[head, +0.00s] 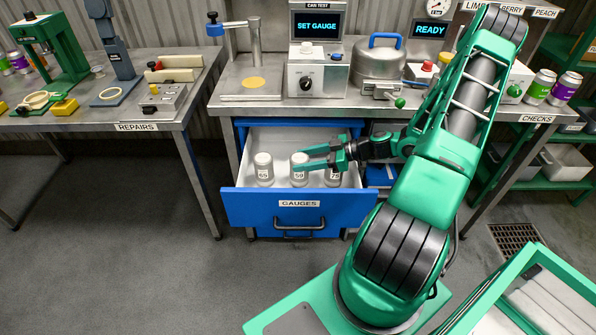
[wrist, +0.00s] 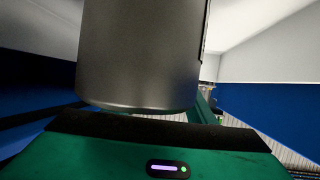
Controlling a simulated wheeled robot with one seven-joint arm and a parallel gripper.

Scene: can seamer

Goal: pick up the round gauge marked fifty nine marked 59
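The round gauge marked 59 (head: 299,180) stands upright in the open drawer, in the middle of a row of three gauges. My gripper (head: 304,158) reaches in from the right. Its two green fingers are apart and level with the upper part of the 59 gauge, partly covering it. Whether they touch it cannot be told. In the wrist view a grey metal cylinder (wrist: 142,55) fills the upper middle, very close to the camera. Its number is not visible there, so which gauge it is cannot be told.
A gauge with a partly readable number (head: 264,172) stands left of it, and another (head: 333,178) stands right, under my gripper. The blue drawer front (head: 252,207) is labelled GAUGES. The workbench (head: 236,100) above holds a can tester (head: 313,75) and other devices.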

